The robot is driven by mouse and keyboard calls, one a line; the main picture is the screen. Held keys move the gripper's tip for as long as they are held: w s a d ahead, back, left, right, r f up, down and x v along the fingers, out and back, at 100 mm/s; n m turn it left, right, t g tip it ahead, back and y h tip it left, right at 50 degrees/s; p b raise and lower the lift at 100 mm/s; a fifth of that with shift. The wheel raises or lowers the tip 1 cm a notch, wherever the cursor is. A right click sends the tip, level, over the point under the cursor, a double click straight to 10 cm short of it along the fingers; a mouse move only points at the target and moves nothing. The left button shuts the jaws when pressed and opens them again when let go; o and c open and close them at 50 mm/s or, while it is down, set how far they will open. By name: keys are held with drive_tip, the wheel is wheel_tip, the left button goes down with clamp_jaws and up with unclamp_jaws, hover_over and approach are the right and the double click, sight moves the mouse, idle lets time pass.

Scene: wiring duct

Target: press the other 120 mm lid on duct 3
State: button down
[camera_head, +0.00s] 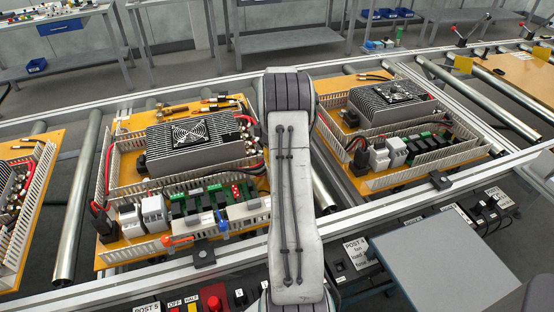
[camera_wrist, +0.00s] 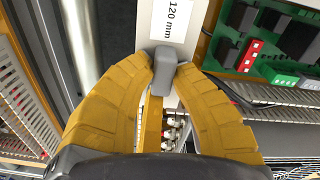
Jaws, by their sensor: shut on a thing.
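In the wrist view, a pale lid (camera_wrist: 152,32) with a "120 mm" label runs up from between my fingers. A grey block-shaped grip (camera_wrist: 164,72) stands at the lid's near end. My gripper (camera_wrist: 165,78) has its yellow fingers closed on this grip from both sides. The far end of the lid is cut off by the frame. Slotted ducts show at right (camera_wrist: 285,97) and at lower left (camera_wrist: 25,115). No duct number is readable. My arm covers the middle of the head view and the gripper does not show there.
In the head view, a wired panel (camera_head: 112,252) lies left of my arm and another panel (camera_head: 362,185) lies right of it, both on the roller conveyor. A metal roller (camera_head: 85,190) fills a gap at left. A grey tabletop (camera_head: 430,270) stands at front right.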

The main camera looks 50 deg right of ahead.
drive_tip(key=shift+f, duration=0.55)
drive_tip(key=shift+b, duration=0.4)
idle(1.2)
drive_tip(key=shift+f+b, duration=0.85)
drive_tip(key=shift+f, duration=0.4)
drive_tip(key=c, duration=1.2)
unclamp_jaws()
drive_tip(key=shift+r, duration=0.1)
wheel_tip(320, 180, up, 12)
drive_tip(key=shift+s+a+f, duration=0.1)
